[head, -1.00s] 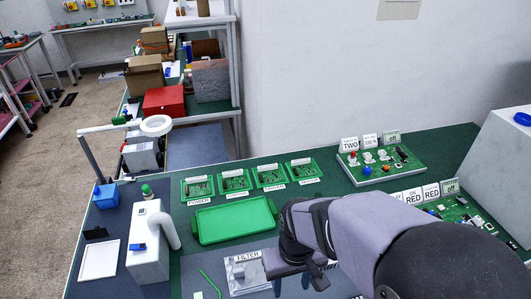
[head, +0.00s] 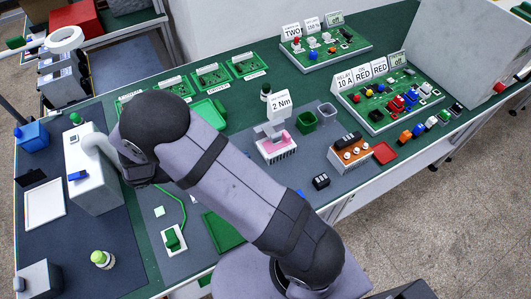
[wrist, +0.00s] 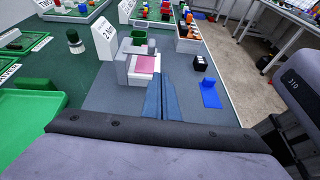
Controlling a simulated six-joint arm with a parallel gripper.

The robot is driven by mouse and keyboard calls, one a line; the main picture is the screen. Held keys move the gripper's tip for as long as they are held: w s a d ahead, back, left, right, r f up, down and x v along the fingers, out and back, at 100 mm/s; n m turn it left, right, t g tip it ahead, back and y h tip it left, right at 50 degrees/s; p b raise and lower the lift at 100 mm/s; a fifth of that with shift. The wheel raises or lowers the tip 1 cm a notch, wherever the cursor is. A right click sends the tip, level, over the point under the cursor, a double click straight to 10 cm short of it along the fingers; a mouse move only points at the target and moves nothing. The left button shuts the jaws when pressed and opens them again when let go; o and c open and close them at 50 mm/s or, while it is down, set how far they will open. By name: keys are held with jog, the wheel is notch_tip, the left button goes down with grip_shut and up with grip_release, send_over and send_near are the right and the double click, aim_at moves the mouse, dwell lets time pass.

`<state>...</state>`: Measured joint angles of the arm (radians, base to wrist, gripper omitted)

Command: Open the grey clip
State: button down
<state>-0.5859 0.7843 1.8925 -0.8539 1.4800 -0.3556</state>
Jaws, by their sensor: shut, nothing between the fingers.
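My gripper (wrist: 166,78) shows in the wrist view as two dark blue fingers lying together with nothing between them. In the head view my arm covers the gripper. Beyond the fingertips stands a pale grey fixture with a pink pad (wrist: 145,64), by a "2 Nm" card. The same fixture (head: 275,142) is near the middle of the bench in the head view. The fingers appear apart from it. I cannot pick out a grey clip for certain; a small part on the fixture may be it, but its state is too small to tell.
A small black block (head: 321,181) lies in front. Boards with cards (head: 385,95) fill the back right. Bare grey mat lies around the fixture.

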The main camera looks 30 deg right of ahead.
aim_at(266, 155)
jog(key=shift+n+h, duration=0.3)
jog(key=p+x, duration=0.1)
jog(key=x, duration=0.1)
jog(key=p+x, duration=0.1)
jog(key=x, duration=0.2)
jog(key=w+p+x, duration=0.1)
jog(key=x, duration=0.2)
jog(key=shift+f, duration=0.15)
jog(key=shift+x, duration=0.8)
jog(key=shift+a+p, duration=0.1)
jog(key=shift+p, duration=0.25)
